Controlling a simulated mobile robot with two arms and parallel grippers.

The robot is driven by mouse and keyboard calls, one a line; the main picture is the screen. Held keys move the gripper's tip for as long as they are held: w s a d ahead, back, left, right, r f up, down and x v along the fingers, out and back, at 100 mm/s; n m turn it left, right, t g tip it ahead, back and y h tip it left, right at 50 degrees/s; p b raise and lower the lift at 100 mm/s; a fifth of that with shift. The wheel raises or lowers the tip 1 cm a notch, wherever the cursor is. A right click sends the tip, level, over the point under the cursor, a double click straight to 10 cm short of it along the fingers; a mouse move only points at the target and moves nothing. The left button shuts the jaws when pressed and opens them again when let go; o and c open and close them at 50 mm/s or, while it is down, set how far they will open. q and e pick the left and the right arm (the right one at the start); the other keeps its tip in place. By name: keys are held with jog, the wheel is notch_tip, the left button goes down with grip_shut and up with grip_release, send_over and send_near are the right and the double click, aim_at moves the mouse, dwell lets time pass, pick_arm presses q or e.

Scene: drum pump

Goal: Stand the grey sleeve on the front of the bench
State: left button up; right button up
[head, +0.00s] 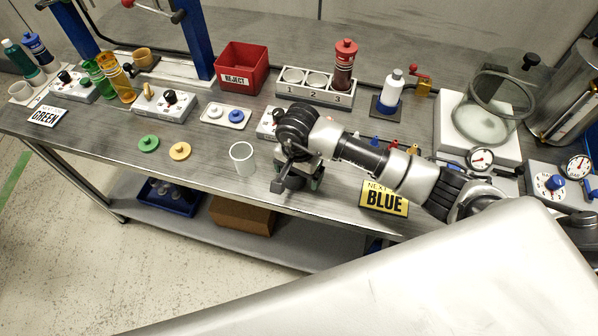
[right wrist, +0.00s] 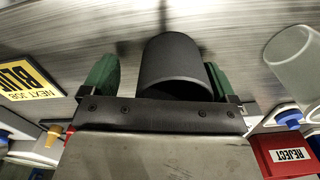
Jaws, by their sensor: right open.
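The grey sleeve (right wrist: 175,65) shows in the right wrist view as a dark grey round-sided cylinder between the green finger pads. Bench shows in a gap between it and the left pad; the right pad is closer to it. My right gripper (head: 298,184) is open around the sleeve, low over the front of the bench (head: 215,178). Its finger pads also show in the right wrist view (right wrist: 160,78). In the head view the gripper and wrist hide most or all of the sleeve. The sleeve's lower end is hidden, so I cannot tell its exact contact with the bench. My left gripper is not in view.
A clear cup (head: 242,158) stands close left of my right gripper. A yellow BLUE sign (head: 384,198) is to the right, near the front edge. A green disc (head: 148,143) and a yellow disc (head: 180,151) lie farther left. A red REJECT bin (head: 241,69) stands behind.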

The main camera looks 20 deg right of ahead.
notch_tip(320, 180, up, 12)
jog(key=b, duration=0.2)
jog(key=shift+f, duration=0.25)
